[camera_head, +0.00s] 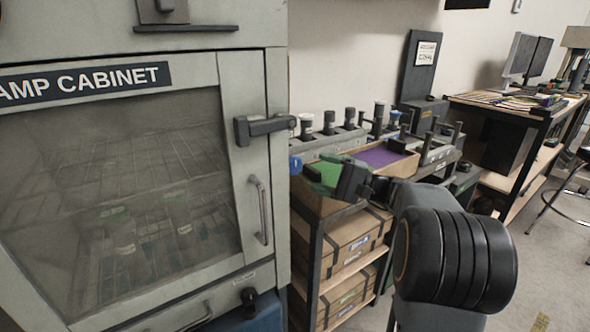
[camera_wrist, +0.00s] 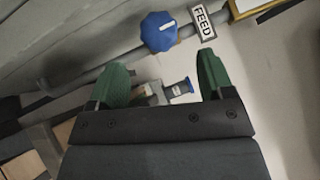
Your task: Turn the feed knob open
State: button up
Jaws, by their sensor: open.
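The blue feed knob (camera_wrist: 160,31) is in the upper middle of the wrist view, on a grey pipe, with a white mark on its face. A FEED label (camera_wrist: 202,22) is just right of it. In the head view the blue knob (camera_head: 295,165) shows at the cabinet's right edge. My gripper (camera_wrist: 163,72) is open, its two green fingers spread and empty. The knob lies beyond the fingertips in the wrist view, apart from them. In the head view my gripper (camera_head: 325,174) is right of the knob, in front of the shelf.
The damp cabinet (camera_head: 232,155) with its latch and handle fills the left. A desk (camera_head: 500,103) with monitors stands at the right. Open floor (camera_head: 540,255) is at the lower right.

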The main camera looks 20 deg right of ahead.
aim_at(301, 167)
jog(key=x, duration=0.7)
jog(key=shift+w+a+b, duration=0.1)
jog(key=shift+a+b, duration=0.05)
jog(key=shift+b, duration=0.15)
jog(key=c, duration=0.9)
